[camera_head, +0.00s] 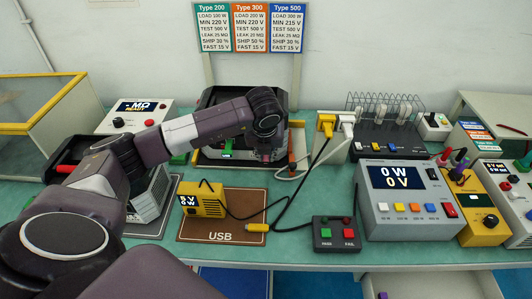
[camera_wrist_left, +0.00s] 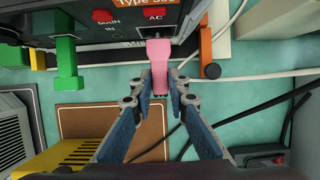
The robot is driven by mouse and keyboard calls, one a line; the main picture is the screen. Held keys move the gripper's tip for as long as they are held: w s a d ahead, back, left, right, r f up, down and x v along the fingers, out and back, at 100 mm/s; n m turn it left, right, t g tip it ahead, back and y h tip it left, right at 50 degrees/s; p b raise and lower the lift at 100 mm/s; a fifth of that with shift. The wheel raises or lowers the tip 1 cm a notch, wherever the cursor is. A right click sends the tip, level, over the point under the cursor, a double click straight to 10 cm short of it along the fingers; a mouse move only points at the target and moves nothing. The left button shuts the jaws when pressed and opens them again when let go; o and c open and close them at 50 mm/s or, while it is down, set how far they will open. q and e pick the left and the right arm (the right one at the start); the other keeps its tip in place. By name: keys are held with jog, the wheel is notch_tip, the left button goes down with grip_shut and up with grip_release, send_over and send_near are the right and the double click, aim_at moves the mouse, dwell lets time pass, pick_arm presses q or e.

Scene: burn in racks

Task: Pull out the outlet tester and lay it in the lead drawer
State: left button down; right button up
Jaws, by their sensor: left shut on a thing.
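The pink outlet tester (camera_wrist_left: 158,62) shows in the left wrist view, with its far end up against the front of the dark unit (camera_wrist_left: 115,35), just under the AC label. I cannot tell how deep it sits in the socket. My left gripper (camera_wrist_left: 160,88) is shut on the tester, one finger on each side. In the head view, my left gripper (camera_head: 268,146) is in front of the unit and mostly hides the tester. An open drawer (camera_head: 432,285), which looks like the lead drawer, is under the table's right side. My right gripper is out of view.
A yellow USB meter (camera_head: 204,199) with a black cable lies on a brown mat (camera_head: 222,228). A pass/fail button box (camera_head: 336,234) and a grey power meter (camera_head: 408,200) stand to the right. White and black cables run right of the gripper.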

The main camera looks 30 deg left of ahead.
pick_arm(q)
jog(key=shift+s+d, duration=0.45)
jog(key=shift+s, duration=0.4)
